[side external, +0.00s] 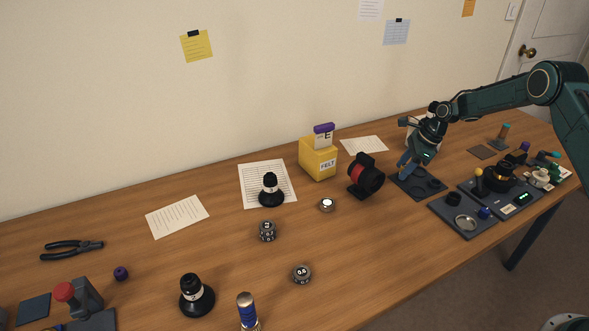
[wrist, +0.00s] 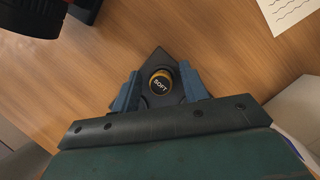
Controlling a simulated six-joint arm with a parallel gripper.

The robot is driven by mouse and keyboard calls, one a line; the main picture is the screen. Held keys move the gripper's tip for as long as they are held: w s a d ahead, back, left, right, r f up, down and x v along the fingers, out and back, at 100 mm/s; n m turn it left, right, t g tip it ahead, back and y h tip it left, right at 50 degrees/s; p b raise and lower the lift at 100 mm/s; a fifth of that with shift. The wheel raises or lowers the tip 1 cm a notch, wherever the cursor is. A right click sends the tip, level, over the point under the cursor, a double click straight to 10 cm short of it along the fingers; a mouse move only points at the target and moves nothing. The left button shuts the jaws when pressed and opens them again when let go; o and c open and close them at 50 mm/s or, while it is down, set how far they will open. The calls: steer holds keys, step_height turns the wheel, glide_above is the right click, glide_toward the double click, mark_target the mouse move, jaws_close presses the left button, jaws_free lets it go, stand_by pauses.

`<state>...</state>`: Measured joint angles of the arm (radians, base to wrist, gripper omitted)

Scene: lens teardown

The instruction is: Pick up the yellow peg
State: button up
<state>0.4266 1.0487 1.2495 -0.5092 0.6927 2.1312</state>
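In the wrist view, a round peg (wrist: 161,83) with a yellow-orange rim and a black top marked "SOFT" stands on a dark plate (wrist: 152,60). My gripper (wrist: 159,80) has its two blue fingers on either side of this peg. The fingers look open, with a small gap at the left of the peg; contact at the right is unclear. In the side view my gripper (side external: 406,166) points down over the dark tray (side external: 432,193), and its fingers hide the peg there. A separate yellow ball-topped piece (side external: 478,173) stands on the trays to the right.
A red-and-black cylinder (side external: 366,180) stands left of the tray, with a yellow FELT box (side external: 318,160) behind it. A tray with a round metal dish (side external: 465,222) and a crowded tray (side external: 522,199) lie to the right.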

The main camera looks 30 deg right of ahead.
steer(key=c, duration=0.8)
steer(key=shift+c, duration=0.2)
steer(key=shift+r, duration=5.05)
